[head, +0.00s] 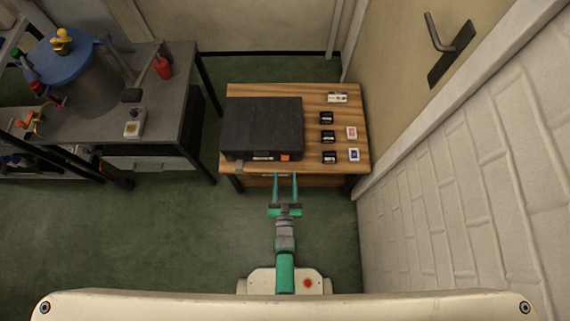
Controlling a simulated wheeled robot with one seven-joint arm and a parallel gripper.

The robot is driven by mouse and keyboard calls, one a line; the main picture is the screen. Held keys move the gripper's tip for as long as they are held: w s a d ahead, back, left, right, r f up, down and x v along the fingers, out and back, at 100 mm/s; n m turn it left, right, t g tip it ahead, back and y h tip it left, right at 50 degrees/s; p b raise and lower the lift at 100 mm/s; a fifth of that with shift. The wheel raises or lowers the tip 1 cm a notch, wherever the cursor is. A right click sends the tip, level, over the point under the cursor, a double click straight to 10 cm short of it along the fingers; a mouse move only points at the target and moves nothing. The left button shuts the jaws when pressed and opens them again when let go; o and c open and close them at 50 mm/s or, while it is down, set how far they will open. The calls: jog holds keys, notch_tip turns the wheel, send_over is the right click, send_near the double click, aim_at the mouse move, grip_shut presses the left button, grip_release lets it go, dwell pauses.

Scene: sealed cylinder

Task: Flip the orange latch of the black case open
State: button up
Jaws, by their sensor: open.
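The black case (262,124) lies closed on a small wooden table in the middle of the head view. Its orange latch (285,157) is on the front face, toward the right end. A grey latch-like piece (240,167) shows near the left end of the same front side. My gripper (285,176) reaches toward the case from the front. Its two thin green fingers are apart with nothing between them. The fingertips appear just short of the case front, below the orange latch in the picture. I cannot tell their height against the latch.
Several small black and white items lie on the wooden table (352,117) right of the case, including a black one (328,136). A grey workbench (180,105) with a blue-topped drum (62,52) stands left. A white brick wall (450,190) and door close off the right. Green floor is free at left front.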

jog(key=w, duration=0.6)
jog(key=c, duration=1.1)
